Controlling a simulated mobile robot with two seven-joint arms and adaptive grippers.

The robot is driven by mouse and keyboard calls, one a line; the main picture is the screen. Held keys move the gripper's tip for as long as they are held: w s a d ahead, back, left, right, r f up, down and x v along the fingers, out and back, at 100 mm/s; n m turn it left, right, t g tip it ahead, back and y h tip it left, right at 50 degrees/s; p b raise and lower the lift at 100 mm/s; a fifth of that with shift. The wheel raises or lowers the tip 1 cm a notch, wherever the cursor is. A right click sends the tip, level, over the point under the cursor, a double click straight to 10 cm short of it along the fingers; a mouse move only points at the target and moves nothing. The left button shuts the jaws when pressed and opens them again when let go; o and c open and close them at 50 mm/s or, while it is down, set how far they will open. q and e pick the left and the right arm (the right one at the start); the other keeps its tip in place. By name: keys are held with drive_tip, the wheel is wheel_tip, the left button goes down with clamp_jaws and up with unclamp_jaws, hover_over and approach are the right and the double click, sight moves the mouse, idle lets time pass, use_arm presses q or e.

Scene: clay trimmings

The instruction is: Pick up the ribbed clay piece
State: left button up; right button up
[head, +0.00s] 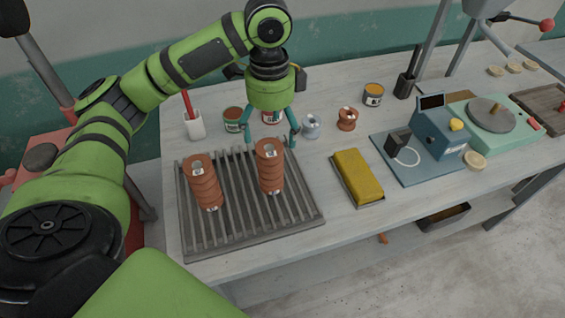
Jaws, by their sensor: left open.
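Two similar reddish-brown ribbed clay pieces stand upright on a dark slatted rack (245,240). One ribbed clay piece (206,188) is on the left of the rack. The other ribbed clay piece (270,172) is near the middle of the rack. Both have a pale marking at the top and another near the bottom. My left gripper (270,141) points down with its teal fingers spread, one on either side of the middle piece's top in the picture. It is empty. I cannot tell how far above or behind that piece the fingertips are. My right gripper is out of view.
A yellow block (358,176) lies right of the rack, before a blue device (438,132).

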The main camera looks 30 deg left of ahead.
sight(270, 146)
use_arm(q)
drive_tip(key=f+b, duration=0.1)
drive_tip(key=s+f, duration=0.1)
drive_tip(key=f+b, duration=0.1)
drive_tip(key=shift+s+f+b, duration=0.15)
drive_tip(key=shift+s+b, duration=0.15)
drive_tip(key=shift+b, duration=0.05)
drive_tip(key=shift+w+f, duration=0.15)
drive_tip(key=shift+f, duration=0.05)
drive_tip(key=shift+w+f, duration=0.15)
drive_tip(key=shift+f, duration=0.2)
wheel_tip(270, 146, down, 3)
drive_tip(key=shift+r+p, duration=0.15)
drive_tip(key=shift+p, duration=0.5)
drive_tip(key=shift+s+f, duration=0.2)
drive_tip(key=shift+f, duration=1.05)
drive_tip(key=shift+w+f, duration=0.1)
drive_tip(key=shift+f, duration=0.4)
drive_tip(key=c, duration=1.7)
drive_tip(key=shift+r, duration=0.1)
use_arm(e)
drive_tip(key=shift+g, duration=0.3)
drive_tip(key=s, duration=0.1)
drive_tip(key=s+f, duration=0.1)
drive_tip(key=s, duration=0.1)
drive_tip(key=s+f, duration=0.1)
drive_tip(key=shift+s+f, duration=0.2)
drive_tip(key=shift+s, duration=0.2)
